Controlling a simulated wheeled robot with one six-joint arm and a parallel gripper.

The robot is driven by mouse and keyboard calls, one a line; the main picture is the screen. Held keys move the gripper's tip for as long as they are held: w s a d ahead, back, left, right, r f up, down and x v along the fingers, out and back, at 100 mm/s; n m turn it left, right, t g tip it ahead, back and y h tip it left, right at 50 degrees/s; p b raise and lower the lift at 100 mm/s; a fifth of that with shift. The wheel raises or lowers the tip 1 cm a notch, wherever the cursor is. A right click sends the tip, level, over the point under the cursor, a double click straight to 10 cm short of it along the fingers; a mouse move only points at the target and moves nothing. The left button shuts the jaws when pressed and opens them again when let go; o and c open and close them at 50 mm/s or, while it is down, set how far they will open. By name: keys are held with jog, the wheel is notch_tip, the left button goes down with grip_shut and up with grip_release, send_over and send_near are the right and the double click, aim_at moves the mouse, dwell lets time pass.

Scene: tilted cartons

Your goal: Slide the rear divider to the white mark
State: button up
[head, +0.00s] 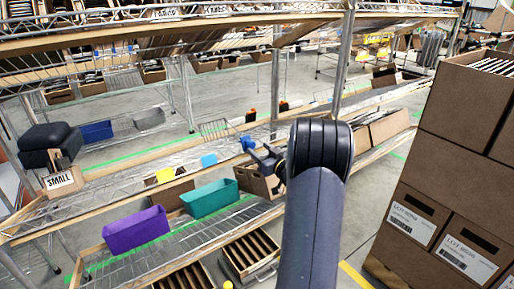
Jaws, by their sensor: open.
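A wire divider (214,129) stands near the back edge of the middle wire shelf (130,178), left of my gripper. I cannot tell for sure that it is the rear divider. I cannot make out a white mark on the shelf; my arm and gripper hide part of it. My gripper (258,158) is open, over the middle shelf at the end of my dark arm. It looks apart from the wire divider. A small blue piece (247,143) shows at the gripper; I cannot tell whether it is part of it.
A purple bin (137,231) and a teal bin (210,198) stand on the lower shelf. Yellow (166,175) and blue (208,160) cards are at the middle shelf. A carton marked SMALL (62,181) is at left. Stacked cartons (455,190) fill the right. A metal post (343,65) rises behind my arm.

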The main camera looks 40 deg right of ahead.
aim_at(250, 146)
jog(key=s, duration=0.8)
jog(key=w, duration=1.1)
jog(key=shift+a+b, duration=0.35)
jog(key=shift+a, duration=0.3)
